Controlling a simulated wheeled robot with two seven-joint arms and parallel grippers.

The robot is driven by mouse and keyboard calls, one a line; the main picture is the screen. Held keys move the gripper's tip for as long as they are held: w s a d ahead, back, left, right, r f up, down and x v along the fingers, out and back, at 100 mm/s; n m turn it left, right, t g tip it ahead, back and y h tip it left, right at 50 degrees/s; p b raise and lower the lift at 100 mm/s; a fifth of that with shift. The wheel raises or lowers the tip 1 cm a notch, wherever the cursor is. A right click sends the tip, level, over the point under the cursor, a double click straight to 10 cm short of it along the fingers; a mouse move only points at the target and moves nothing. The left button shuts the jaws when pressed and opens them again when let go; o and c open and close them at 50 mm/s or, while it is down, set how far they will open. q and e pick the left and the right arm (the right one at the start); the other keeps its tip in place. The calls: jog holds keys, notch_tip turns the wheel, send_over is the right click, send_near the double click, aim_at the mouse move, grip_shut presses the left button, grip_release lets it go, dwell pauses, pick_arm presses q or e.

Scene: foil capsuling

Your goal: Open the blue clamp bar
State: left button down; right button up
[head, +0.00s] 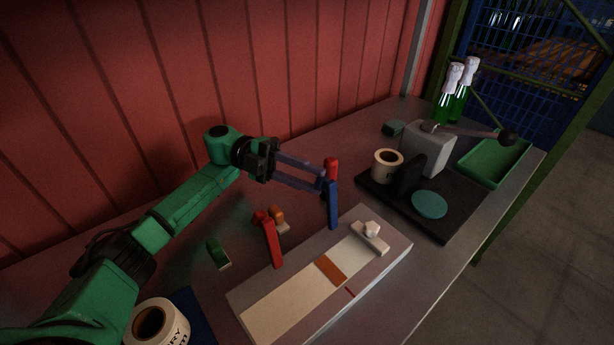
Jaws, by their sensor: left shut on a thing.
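The blue clamp bar (333,207) stands tilted steeply up at the back edge of a pale board (382,282). A red piece (331,166) shows just above its upper end, partly behind my fingers. My left gripper (325,184) reaches in from the left and is shut on the upper part of the blue clamp bar. A red bar (271,243) leans up at the same back edge, further left, with nothing holding it. The bars' lower ends meet the board's edge. My right gripper is out of view.
Right of the board stand a black base (437,227) with a grey lever device (427,148), green bottles (447,104) and a green tray (492,162).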

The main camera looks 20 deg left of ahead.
pick_arm(q)
jog(key=c, duration=0.6)
grip_release()
jog(key=shift+d, duration=0.1)
jog(key=b+v, duration=0.2)
jog(key=v, duration=0.5)
jog(key=shift+a+b, duration=0.25)
jog(key=shift+b, duration=0.15)
jog(key=shift+r, duration=0.1)
